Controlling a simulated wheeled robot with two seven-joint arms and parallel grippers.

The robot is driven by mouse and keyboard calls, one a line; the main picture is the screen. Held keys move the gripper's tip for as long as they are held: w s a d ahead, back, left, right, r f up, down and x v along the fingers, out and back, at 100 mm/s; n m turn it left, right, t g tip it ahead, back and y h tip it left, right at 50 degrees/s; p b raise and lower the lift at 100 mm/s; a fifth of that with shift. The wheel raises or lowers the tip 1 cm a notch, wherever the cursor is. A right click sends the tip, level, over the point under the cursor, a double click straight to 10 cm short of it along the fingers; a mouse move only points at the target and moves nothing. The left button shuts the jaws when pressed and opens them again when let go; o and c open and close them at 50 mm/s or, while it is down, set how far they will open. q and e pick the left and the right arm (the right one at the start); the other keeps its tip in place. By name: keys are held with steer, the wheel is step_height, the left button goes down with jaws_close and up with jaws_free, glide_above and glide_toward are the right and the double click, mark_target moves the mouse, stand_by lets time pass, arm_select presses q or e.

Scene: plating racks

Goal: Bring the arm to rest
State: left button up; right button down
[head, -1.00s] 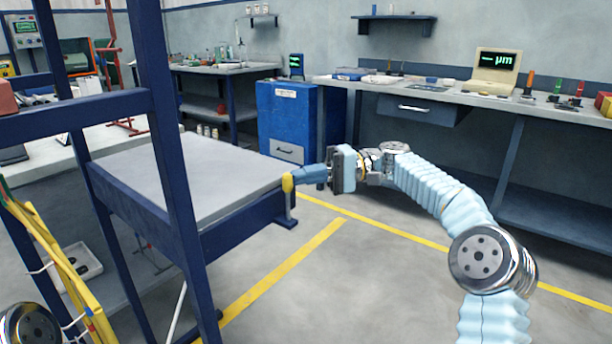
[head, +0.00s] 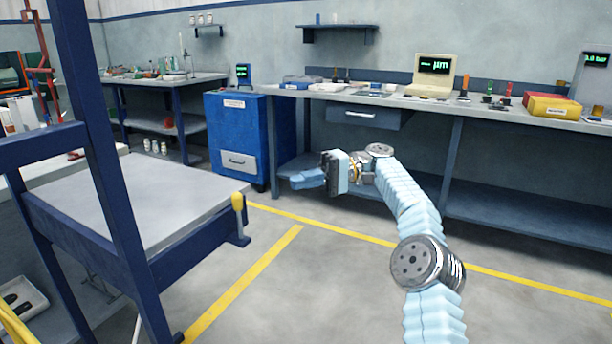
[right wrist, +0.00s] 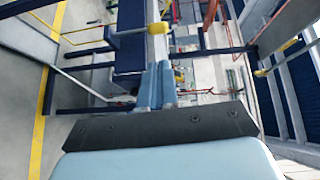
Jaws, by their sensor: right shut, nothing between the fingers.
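My right arm (head: 408,207) reaches in from the lower right of the head view in its light blue ribbed sleeve. My right gripper (head: 300,180) is shut and empty, pointing left in the air. It is to the right of the yellow-capped corner of the blue-framed table and apart from it. In the right wrist view the two blue fingers (right wrist: 156,84) lie side by side with nothing between them. My left gripper is not in view.
The blue-framed table (head: 165,200) with a grey top and an upright post stands at left. A blue cabinet (head: 228,125) and a long workbench (head: 400,98) line the back wall. The floor (head: 300,290) with yellow lines is clear in the middle.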

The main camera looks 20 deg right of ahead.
steer(key=shift+d, duration=0.45)
steer(key=w+a+f+m+t+h, duration=0.1)
steer(key=w+a+f+m, duration=0.2)
steer(key=w+a+f, duration=0.35)
steer(key=s+a+f+m+h, duration=0.1)
steer(key=s+a+f+h, duration=0.15)
steer(key=f, duration=0.75)
steer(key=s+a+f+m+h, duration=0.15)
steer(key=a+f, duration=0.25)
steer(key=f, duration=0.6)
steer(key=s+a+f+m+h, duration=0.15)
steer(key=a+f, duration=0.25)
steer(key=f, duration=0.6)
steer(key=s+a+f+n+h, duration=0.2)
steer(key=s+f+h, duration=0.3)
steer(key=s+f, duration=1)
steer(key=s+d+f+n+h, duration=0.1)
steer(key=s+f+n, duration=0.1)
steer(key=s, duration=1.3)
steer(key=shift+s+f+n, duration=0.3)
steer(key=shift+s+f, duration=0.05)
steer(key=shift+s, duration=0.05)
